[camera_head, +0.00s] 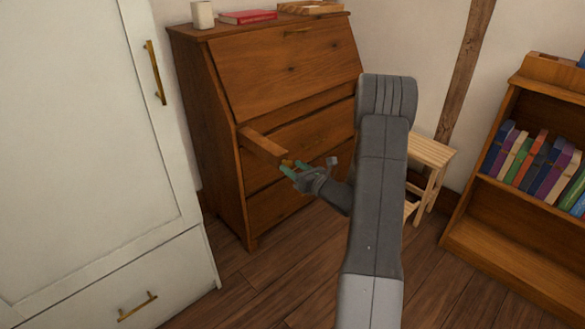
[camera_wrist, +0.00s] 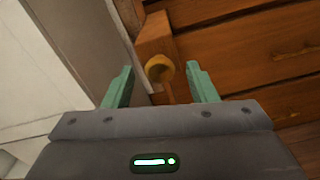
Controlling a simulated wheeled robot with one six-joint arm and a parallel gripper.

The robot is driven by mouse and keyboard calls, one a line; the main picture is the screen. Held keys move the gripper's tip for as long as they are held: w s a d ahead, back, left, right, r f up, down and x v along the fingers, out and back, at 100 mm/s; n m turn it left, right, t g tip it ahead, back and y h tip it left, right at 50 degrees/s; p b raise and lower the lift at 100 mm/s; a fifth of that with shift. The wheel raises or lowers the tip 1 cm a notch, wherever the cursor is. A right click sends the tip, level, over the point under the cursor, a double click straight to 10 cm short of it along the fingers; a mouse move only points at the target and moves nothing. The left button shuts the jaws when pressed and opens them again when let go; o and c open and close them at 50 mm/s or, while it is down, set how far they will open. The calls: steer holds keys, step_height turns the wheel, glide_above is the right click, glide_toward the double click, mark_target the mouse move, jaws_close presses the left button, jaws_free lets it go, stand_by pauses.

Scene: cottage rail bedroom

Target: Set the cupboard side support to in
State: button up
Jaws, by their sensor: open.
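The cupboard side support (camera_head: 262,145) is a wooden bar sticking out from the front left of the brown slant-front cupboard (camera_head: 285,65). A small brass knob (camera_head: 286,162) sits on its front end. My gripper (camera_head: 291,171) is at that end with its green fingers apart. In the wrist view, the support (camera_wrist: 155,35) runs away from me, and its round knob (camera_wrist: 160,68) lies between the two finger lines, with a gap on each side. I cannot tell whether the knob is between the fingertips or just beyond them. The cupboard's slanted lid is shut.
A white wardrobe (camera_head: 85,120) stands close on the left. A small wooden stool (camera_head: 431,153) and a bookcase (camera_head: 520,215) stand on the right. A white cup (camera_head: 203,15) and a red book (camera_head: 248,17) lie on the cupboard top. Floor in front is clear.

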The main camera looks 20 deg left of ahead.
steer(key=shift+w+a, duration=0.2)
steer(key=shift+a, duration=0.35)
